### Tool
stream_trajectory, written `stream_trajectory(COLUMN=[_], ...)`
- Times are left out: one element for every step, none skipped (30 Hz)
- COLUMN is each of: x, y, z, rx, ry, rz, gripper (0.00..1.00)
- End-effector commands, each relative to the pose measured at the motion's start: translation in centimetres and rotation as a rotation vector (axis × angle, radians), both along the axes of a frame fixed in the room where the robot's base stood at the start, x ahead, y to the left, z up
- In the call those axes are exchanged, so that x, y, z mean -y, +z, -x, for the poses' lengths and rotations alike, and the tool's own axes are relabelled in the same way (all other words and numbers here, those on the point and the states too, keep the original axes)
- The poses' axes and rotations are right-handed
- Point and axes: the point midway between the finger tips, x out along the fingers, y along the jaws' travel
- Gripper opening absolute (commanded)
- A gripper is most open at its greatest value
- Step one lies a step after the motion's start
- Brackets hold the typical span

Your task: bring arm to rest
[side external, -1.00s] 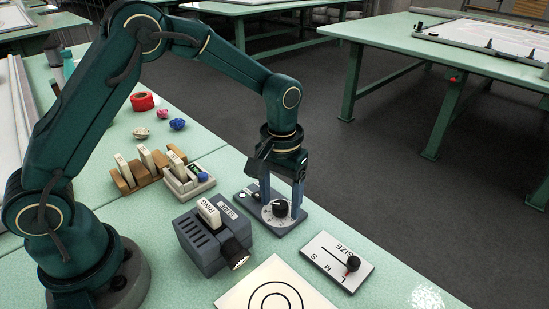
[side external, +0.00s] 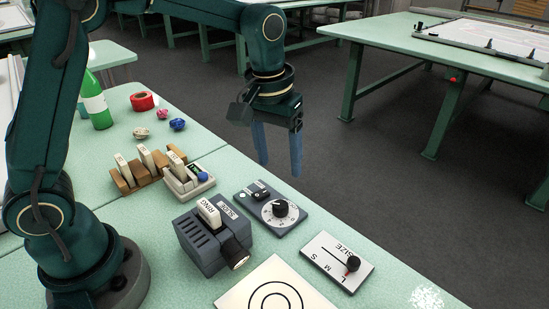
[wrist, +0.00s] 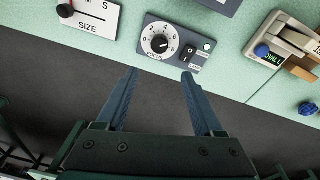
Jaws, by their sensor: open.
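My gripper (side external: 278,150) is open and empty, raised in the air above and behind the focus dial box in the side external view. Its two blue fingers (wrist: 160,75) are spread apart in the wrist view, with dark floor between them. The grey focus box (side external: 272,208) has a black round knob (side external: 280,208) and a small black switch, and also shows in the wrist view (wrist: 173,43). The fingers are apart from it and touch nothing.
A size slider plate (side external: 336,262), a dark projector-like box (side external: 213,235) with a "RING" slide, a target sheet (side external: 275,290), a wooden slide rack (side external: 140,177) and a small display unit (side external: 188,181) stand on the green table.

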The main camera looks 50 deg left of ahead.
Motion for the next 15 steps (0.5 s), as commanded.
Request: stream_trajectory(x=[-0.4,-0.6,-0.8,-1.1,-1.2,-1.5,-1.7,-1.8,-2.1,-2.2,-2.4,-2.6,-2.7,-2.8,-3.0], y=[1.8,2.6,3.6,4.2,4.8,5.6,6.0,6.5,7.0,7.3,7.6,7.9,8.0,8.1,8.2], z=[0.6,1.0,1.6,2.1,2.7,3.4,4.0,4.7,5.5,6.1,6.8,7.7,8.3,9.0,9.9], rx=[0.043,0.064,0.089,0.109,0.128,0.151,0.168,0.186,0.209,0.226,0.242,0.263,0.279,0.294,0.314], ry=[0.006,0.007,0.006,0.005,0.003,-0.001,-0.004,-0.01,-0.016,-0.02,-0.027,-0.034,-0.041,-0.049,-0.059], rz=[0.004,0.005,0.007,0.007,0.007,0.007,0.006,0.004,0.003,0.001,-0.002,-0.006,-0.009,-0.013,-0.018], gripper=[0.69,0.69,0.69,0.69,0.69,0.69,0.69,0.69,0.69,0.69,0.69,0.69,0.69,0.69,0.69])
